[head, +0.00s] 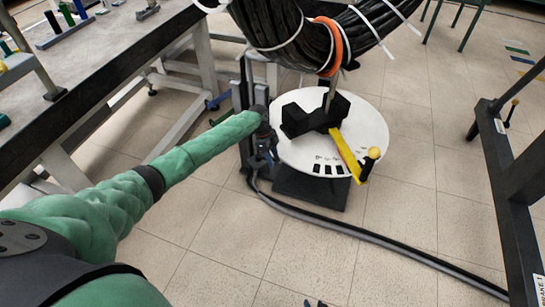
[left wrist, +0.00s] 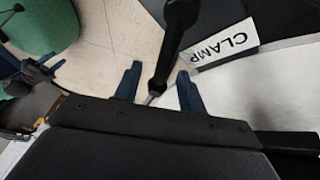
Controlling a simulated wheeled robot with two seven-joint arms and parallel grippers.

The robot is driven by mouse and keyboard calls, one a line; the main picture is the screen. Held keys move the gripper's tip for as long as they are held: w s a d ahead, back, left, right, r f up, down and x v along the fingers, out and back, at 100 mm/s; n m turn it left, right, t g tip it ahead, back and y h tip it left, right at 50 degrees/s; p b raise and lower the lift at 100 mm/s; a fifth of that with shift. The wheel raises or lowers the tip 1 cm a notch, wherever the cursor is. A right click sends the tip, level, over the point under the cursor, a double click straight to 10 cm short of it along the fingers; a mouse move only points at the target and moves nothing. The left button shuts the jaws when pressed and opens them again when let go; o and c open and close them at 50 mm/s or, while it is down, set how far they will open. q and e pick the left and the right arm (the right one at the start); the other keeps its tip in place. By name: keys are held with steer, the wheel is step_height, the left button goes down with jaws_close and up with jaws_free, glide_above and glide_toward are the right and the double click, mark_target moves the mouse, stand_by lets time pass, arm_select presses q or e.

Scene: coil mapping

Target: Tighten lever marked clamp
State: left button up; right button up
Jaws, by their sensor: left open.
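The lever marked clamp is a black rod (left wrist: 170,50) in the left wrist view, beside a white label (left wrist: 222,52) reading CLAMP. My left gripper (left wrist: 159,72) is open, with one blue finger on each side of the rod's lower end. Contact between fingers and rod cannot be made out. In the head view my left gripper (head: 264,160) is low at the left edge of a white round plate (head: 300,150), and the clamp lever is too small or hidden to tell there. My right gripper is in neither view.
A black block (head: 318,114) and a yellow lever (head: 346,153) with a yellow knob sit on the plate. A black cable coil (head: 290,30) hangs above. A grey-black cable (head: 370,235) crosses the floor. A workbench (head: 110,60) stands left and a dark frame (head: 510,170) right.

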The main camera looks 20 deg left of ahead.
arm_select(q)
steer(key=shift+c, duration=0.4)
jaws_close()
steer(key=shift+o, duration=0.4)
jaws_free()
steer(key=shift+r, duration=0.1)
steer(key=v, duration=0.7)
steer(key=shift+a+r, duration=0.2)
steer(key=shift+r, duration=0.15)
steer(key=shift+w, duration=0.1)
